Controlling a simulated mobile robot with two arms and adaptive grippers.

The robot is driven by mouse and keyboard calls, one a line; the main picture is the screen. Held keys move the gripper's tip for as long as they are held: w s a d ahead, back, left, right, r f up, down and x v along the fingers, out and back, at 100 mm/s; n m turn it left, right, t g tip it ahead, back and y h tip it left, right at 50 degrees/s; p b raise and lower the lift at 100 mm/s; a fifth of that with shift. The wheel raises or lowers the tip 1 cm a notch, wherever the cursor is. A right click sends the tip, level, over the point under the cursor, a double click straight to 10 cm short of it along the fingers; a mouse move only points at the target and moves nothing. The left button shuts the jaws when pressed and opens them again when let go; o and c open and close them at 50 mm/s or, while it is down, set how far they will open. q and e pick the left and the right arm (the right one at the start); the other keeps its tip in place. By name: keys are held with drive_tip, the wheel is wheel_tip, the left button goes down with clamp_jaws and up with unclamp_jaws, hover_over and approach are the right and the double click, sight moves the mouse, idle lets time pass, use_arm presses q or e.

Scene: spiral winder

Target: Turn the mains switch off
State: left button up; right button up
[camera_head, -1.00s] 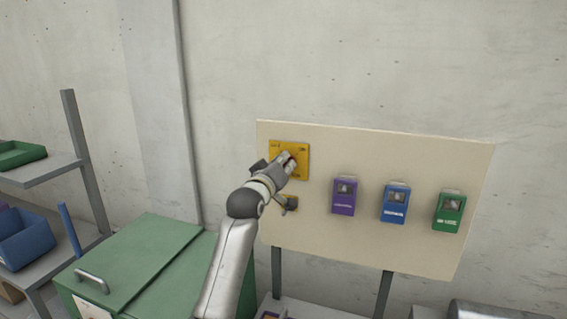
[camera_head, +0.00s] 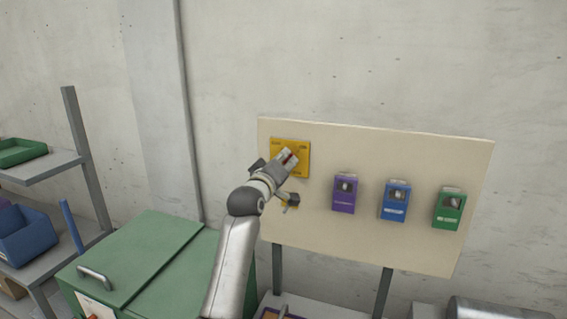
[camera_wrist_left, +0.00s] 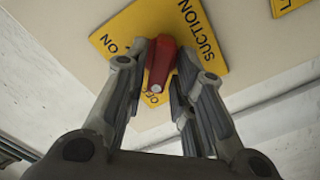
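In the left wrist view the yellow plate (camera_wrist_left: 207,17) reads SUCTION, ON and partly hidden OFF lettering. The red switch handle (camera_wrist_left: 159,64) stands out between my left gripper's fingers (camera_wrist_left: 160,80), with its white-dotted end over the OFF lettering. The fingers lie close against both sides of the handle. In the head view my left gripper (camera_head: 287,159) covers the plate's middle, and a little red shows there. My right gripper is out of view.
The board (camera_head: 360,250) also carries a purple box (camera_head: 344,194), a blue box (camera_head: 395,202) and a green box (camera_head: 448,209) to the right. A green lidded bin (camera_head: 140,255) stands below left, near shelves (camera_head: 45,170). A small lower yellow plate is mostly hidden behind my gripper.

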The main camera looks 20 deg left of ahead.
use_arm(q)
drive_tip(key=shift+o, duration=0.5)
drive_tip(key=s, duration=1.2)
drive_tip(key=shift+a, duration=0.2)
